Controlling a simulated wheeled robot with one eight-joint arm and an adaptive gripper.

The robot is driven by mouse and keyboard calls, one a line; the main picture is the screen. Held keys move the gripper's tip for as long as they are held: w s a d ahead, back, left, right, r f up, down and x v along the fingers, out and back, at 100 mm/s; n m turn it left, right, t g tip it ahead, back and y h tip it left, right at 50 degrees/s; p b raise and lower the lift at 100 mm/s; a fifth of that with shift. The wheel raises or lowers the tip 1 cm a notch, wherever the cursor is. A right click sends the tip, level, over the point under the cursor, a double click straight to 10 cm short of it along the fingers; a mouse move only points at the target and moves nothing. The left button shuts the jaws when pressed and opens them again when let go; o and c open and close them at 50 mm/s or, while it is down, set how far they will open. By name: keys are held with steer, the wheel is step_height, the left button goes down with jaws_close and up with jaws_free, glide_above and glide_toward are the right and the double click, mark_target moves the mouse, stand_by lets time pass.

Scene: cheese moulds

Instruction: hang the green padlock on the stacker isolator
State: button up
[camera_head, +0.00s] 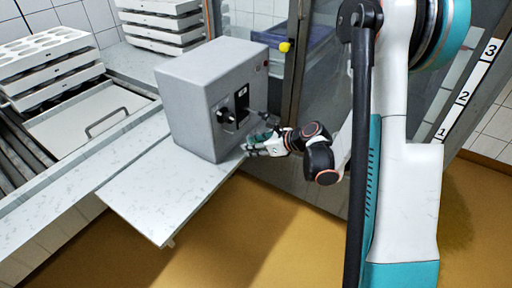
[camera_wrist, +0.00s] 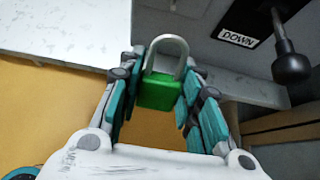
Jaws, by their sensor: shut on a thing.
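The green padlock (camera_wrist: 160,92) is between the fingers of my gripper (camera_wrist: 155,100) in the wrist view, its grey shackle upright and pointing away from my palm. The shackle looks closed, though its lower ends are partly hidden. In the head view my gripper (camera_head: 256,143) is low beside the front face of a grey box (camera_head: 190,100) with black controls (camera_head: 240,102). I cannot tell which control is the stacker isolator. The wrist view shows a "DOWN" label (camera_wrist: 238,39) and a black-knobbed lever (camera_wrist: 291,66) at upper right, apart from the padlock.
The box stands on a pale worktop (camera_head: 170,200), whose free edge is below my gripper. Stacked white moulds (camera_head: 45,60) are at the left. The worktop's front is clear.

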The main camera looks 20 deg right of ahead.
steer(key=shift+w+a+f, duration=0.35)
steer(key=shift+w+a, duration=0.55)
steer(key=shift+w, duration=0.35)
steer(key=shift+w+a+f, duration=0.3)
steer(key=shift+w+a, duration=0.55)
steer(key=shift+w, duration=0.35)
steer(key=shift+w+a+f, duration=0.35)
steer(key=shift+w+a, duration=0.55)
steer(key=shift+w, duration=0.35)
steer(key=o, duration=1.2)
steer(key=shift+c, duration=0.2)
